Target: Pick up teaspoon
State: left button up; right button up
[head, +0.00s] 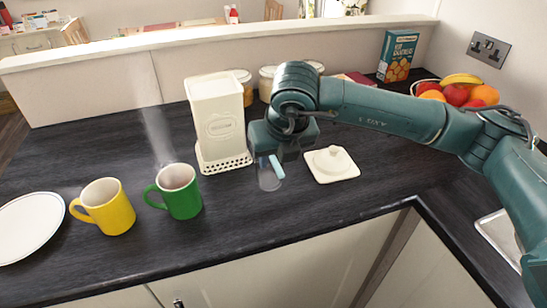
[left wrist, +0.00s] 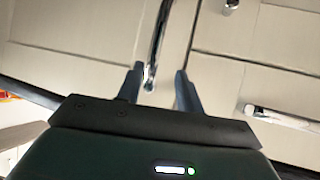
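I cannot make out a teaspoon for certain in either view. My right gripper (head: 272,173) points down over the dark worktop, between a tall cream container (head: 217,110) and a cream square lid with a knob (head: 332,165). A pale blue strip shows at its tip, with a greyish rounded shape beside it; I cannot tell whether these are fingers or something held. My left gripper is outside the head view. In the left wrist view its two fingers (left wrist: 163,75) are apart, with a chrome bar handle (left wrist: 158,40) showing beyond and between them.
A green mug (head: 181,192), a yellow mug (head: 108,207) and a white plate (head: 28,226) stand on the left of the worktop (head: 250,230). Jars and a box (head: 398,56) stand behind my right arm, a fruit bowl (head: 462,92) at right. The front strip is clear.

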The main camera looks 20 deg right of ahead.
grip_shut()
jog(key=shift+r, duration=0.1)
dwell(0.4)
